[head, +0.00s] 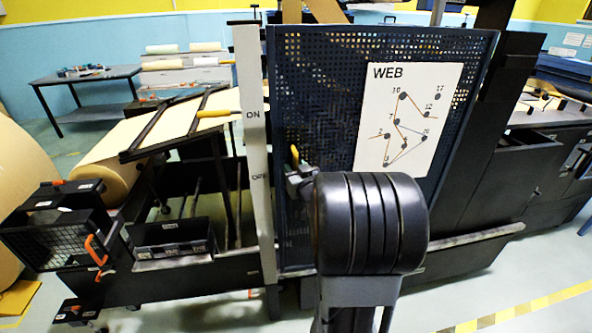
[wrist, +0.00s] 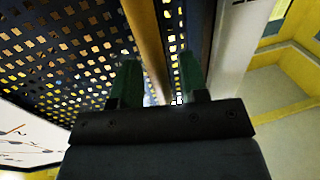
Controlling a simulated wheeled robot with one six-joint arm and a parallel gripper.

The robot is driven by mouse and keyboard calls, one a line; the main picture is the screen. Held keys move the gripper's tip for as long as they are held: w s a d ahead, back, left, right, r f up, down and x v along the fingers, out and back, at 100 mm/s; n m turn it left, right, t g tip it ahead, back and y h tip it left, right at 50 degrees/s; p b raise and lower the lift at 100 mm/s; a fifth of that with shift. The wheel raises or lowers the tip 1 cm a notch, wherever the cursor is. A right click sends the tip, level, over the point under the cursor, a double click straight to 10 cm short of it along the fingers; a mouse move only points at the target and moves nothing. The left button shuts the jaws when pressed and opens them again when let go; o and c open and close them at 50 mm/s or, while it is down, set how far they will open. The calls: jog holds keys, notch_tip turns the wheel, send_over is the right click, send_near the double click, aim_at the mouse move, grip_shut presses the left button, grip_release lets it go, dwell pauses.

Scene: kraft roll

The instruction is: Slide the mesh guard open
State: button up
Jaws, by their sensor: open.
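The mesh guard (head: 318,100) is a dark blue perforated panel in the middle of the head view, with its left edge beside a pale post (head: 252,130) marked "ON". It also fills the upper left of the wrist view (wrist: 60,60). A yellow handle (head: 295,153) stands near its left edge, partly hidden behind my gripper (head: 299,178). In the wrist view the yellow handle (wrist: 143,35) runs between the two green fingers of my gripper (wrist: 157,75). The fingers are open, with a gap on the handle's right. Contact cannot be told.
A white "WEB" diagram (head: 408,115) is on the guard. A rail (head: 455,238) runs along the guard's foot to the right. Left of the post are a black-framed machine, a mesh basket (head: 52,240) and a black bin (head: 172,243). Open floor lies at the lower right.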

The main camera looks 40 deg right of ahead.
jog(key=shift+c, duration=0.5)
grip_shut()
